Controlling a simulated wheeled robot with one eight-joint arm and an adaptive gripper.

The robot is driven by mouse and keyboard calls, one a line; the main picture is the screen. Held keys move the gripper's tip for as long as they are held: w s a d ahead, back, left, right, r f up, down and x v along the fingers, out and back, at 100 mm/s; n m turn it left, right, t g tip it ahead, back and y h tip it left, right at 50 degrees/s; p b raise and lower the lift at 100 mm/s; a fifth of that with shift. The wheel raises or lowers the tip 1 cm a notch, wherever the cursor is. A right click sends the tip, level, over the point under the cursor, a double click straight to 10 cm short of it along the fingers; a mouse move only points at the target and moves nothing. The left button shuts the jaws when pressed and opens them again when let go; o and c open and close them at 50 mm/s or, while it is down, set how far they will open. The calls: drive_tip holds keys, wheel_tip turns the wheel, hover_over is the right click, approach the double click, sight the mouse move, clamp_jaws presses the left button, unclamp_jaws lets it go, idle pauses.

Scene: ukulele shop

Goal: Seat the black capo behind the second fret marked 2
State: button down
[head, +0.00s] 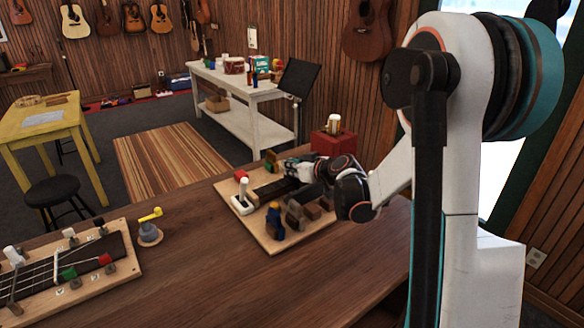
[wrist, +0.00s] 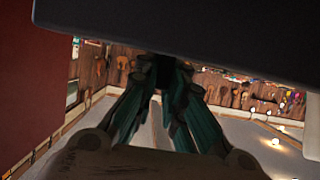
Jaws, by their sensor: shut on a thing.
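My gripper (head: 300,168) is over the back part of the wooden board on the right of the bench, pointing left. In the wrist view its teal fingers (wrist: 163,88) close together on a small dark thing (wrist: 163,68). This is probably the black capo, but its shape is mostly hidden by the fingers and shade. The fretboard (head: 38,267) lies on a pale wooden base at the left front. White, green, red and dark-topped pieces stand on and around it. The small white labels beside it are too small to read, so I cannot tell which fret is marked 2.
The right board (head: 268,243) carries a white piece (head: 242,195), a blue piece (head: 274,222) and several others close to my gripper. A red box (head: 333,143) stands behind. A grey-and-yellow item (head: 150,228) stands between the boards. Bare bench (head: 190,270) lies in front.

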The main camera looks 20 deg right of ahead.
drive_tip(key=shift+f, duration=0.2)
drive_tip(key=c, duration=1.9)
unclamp_jaws()
drive_tip(key=shift+c, duration=0.2)
drive_tip(key=p+v, duration=0.2)
drive_tip(key=v, duration=0.9)
drive_tip(key=shift+p, duration=0.3)
